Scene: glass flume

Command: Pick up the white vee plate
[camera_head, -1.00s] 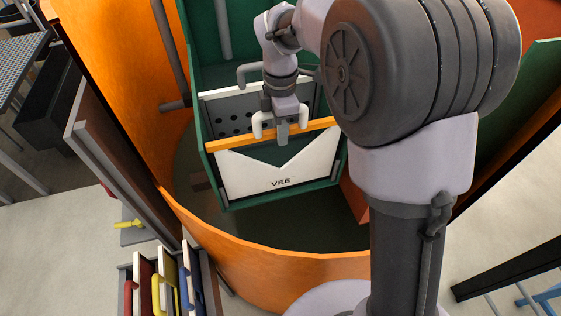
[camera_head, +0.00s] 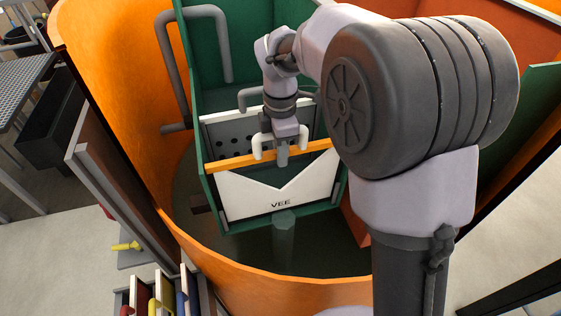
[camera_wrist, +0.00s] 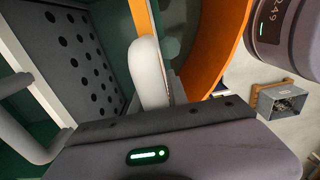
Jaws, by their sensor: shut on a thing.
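The white vee plate (camera_head: 243,197) has a wide V notch, dark VEE lettering and an orange bar along its top. It stands upright across the front end of the green channel (camera_head: 208,205). My gripper (camera_head: 270,150) reaches down from above and is shut on the orange bar, near its middle. In the wrist view, one pale finger (camera_wrist: 148,75) lies against the orange bar (camera_wrist: 140,14). The other finger is hidden there behind the dark gripper body. Whether the plate's lower edge is seated in the channel cannot be told.
A perforated grey plate (camera_head: 232,140) stands behind the vee plate, also seen in the wrist view (camera_wrist: 75,50). Grey bent pipes (camera_head: 178,70) rise nearby. The orange tank wall (camera_head: 110,85) curves around the channel. Coloured-handled plates (camera_head: 160,300) stand in a rack at lower left.

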